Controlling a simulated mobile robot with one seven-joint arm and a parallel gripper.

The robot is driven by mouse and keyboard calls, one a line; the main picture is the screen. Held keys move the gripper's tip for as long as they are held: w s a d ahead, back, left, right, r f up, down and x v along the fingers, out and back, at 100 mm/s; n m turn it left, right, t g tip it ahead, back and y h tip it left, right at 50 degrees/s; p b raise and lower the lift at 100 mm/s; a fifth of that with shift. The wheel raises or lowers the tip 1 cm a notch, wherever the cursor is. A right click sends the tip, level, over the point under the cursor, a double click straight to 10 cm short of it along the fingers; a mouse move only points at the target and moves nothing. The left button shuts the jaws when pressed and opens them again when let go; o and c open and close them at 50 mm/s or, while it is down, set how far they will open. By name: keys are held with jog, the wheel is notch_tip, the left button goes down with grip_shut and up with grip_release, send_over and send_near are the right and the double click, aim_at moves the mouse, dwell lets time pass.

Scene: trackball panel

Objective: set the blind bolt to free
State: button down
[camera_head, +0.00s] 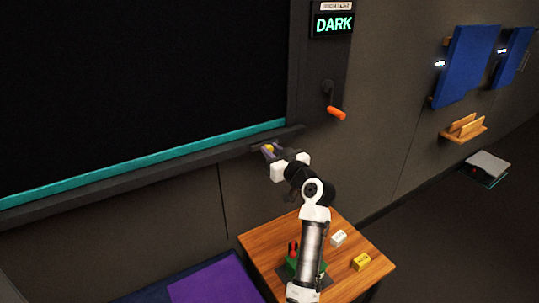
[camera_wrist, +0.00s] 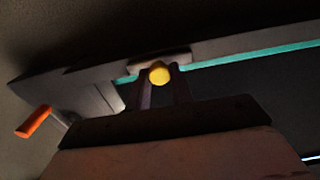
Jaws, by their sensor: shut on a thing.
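The bolt's yellow knob (camera_head: 269,148) is at the lower right end of the black blind (camera_head: 140,80), by the dark sill under the teal bottom bar. My gripper (camera_head: 272,153) is shut on this knob. In the wrist view the yellow knob (camera_wrist: 159,74) shows between the two fingertips, in front of a dark housing (camera_wrist: 160,57). The fingers hide part of the bolt, and I cannot read any marking of its position.
A lit sign (camera_head: 334,24) reads DARK above a crank with an orange handle (camera_head: 336,113), right of the blind. Below my arm stands a wooden table (camera_head: 262,247) with small white and yellow blocks. Blue panels (camera_head: 465,65) and a wooden shelf (camera_head: 464,128) are on the right wall.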

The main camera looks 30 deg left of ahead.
jog(key=c, duration=1.2)
grip_release()
jog(key=shift+w+d, duration=0.15)
jog(key=shift+w, duration=0.05)
jog(key=shift+c, duration=0.2)
jog(key=shift+s+d+f+b, duration=0.1)
jog(key=shift+s+d+b, duration=0.2)
jog(key=shift+d, duration=0.15)
jog(key=b+v, duration=0.3)
jog(key=v, duration=0.9)
jog(key=shift+s+d+b, duration=0.3)
